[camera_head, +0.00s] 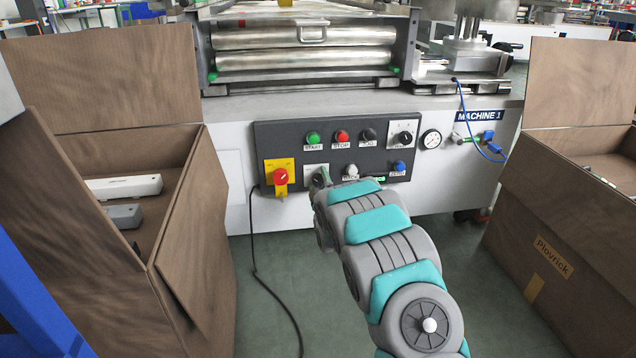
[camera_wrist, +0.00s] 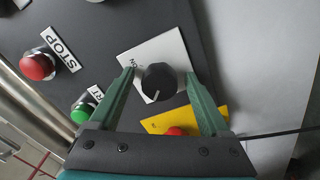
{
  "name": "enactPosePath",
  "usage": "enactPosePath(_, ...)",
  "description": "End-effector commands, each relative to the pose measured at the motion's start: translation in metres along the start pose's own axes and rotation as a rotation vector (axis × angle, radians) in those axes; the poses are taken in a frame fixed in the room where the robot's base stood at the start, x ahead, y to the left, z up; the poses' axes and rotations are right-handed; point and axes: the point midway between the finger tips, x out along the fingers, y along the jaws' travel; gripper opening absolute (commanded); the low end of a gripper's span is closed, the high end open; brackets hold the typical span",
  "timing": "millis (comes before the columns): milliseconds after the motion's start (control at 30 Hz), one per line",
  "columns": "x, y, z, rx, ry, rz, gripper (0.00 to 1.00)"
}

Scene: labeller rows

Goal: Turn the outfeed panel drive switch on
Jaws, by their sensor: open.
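A black control panel (camera_head: 262,140) is on the front of the machine. A black rotary knob (camera_wrist: 160,82) on a white plate (camera_wrist: 172,48) sits on it, in the lower row between the yellow-and-red switch and a white button. The plate carries partly readable lettering, and the knob has a white pointer line; its setting is not clear. My gripper (camera_wrist: 161,74) is open, its two green fingers on either side of the knob. I cannot tell whether they touch it. In the head view my gripper (camera_head: 320,179) partly hides the knob and its plate (camera_head: 311,169).
Nearby are a red switch on a yellow plate (camera_head: 280,177), a green START button (camera_head: 313,137), a red STOP button (camera_head: 342,136), another rotary switch (camera_head: 405,138) and a blue button (camera_head: 399,166). Open cardboard boxes stand at left (camera_head: 215,240) and right (camera_head: 560,205). A cable (camera_head: 262,275) hangs to the floor.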

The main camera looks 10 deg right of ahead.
Motion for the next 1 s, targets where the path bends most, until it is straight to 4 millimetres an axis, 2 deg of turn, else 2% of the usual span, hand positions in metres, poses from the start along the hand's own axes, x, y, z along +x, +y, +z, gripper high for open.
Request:
enactPosePath(67, -0.0001, 0.0, 0.0, 0.0, 0.0, 0.0, 0.79)
enactPosePath(767, -0.0003, -0.0004, 0.0, 0.0, 0.0, 0.0, 0.0)
enactPosePath(1000, -0.0003, -0.0003, -0.0002, 0.012, 0.0, 0.0, 0.0)
